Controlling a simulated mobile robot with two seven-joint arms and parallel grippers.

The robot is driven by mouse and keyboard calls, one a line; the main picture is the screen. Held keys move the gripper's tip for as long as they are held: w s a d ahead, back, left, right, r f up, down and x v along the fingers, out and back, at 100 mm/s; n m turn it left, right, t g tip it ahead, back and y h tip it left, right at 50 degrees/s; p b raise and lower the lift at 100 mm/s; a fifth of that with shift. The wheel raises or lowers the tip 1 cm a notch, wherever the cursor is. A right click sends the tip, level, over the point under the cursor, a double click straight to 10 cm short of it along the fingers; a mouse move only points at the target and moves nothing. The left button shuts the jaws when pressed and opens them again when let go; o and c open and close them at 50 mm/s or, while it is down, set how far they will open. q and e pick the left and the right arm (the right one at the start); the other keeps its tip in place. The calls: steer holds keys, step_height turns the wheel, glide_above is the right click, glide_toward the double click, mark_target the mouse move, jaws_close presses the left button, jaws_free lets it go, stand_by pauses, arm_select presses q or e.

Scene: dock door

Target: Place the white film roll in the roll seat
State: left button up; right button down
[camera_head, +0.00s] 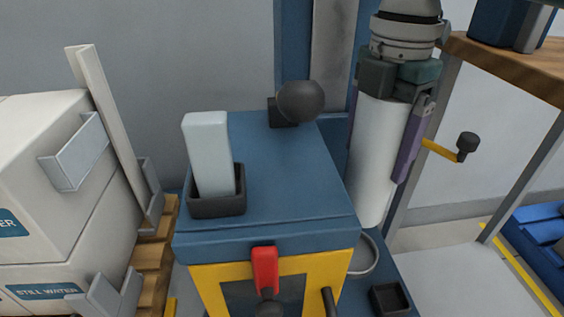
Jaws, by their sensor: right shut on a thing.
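The white film roll (376,165) is an upright, slightly tilted white cylinder right of the blue machine top. My right gripper (383,150) comes down from above and is shut on the roll, with a purple finger along its right side; the other finger is mostly hidden. The roll's lower end is beside the machine's right edge, above a grey loop. A small dark square holder (390,298) sits low on a blue base below the roll; I cannot tell whether it is the roll seat. My left gripper is not in view.
A pale block stands in a dark cup (217,206) on the blue machine top (290,180). A dark ball knob (300,101) is behind it. A yellow crank (440,150) is right of the roll. White cartons (45,170) stand left, a wooden shelf (510,65) upper right.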

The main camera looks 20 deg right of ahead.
mark_target(364, 205)
step_height(364, 205, down, 6)
steer(key=shift+s+d+b, duration=0.1)
steer(key=shift+b, duration=1.15)
steer(key=shift+f+b, duration=1.05)
steer(key=shift+f, duration=1.25)
steer(key=shift+f, duration=0.2)
jaws_free()
step_height(364, 205, up, 12)
steer(key=p, duration=0.5)
steer(key=shift+f, duration=0.25)
steer(key=shift+r+p, duration=0.3)
steer(key=shift+r, duration=0.15)
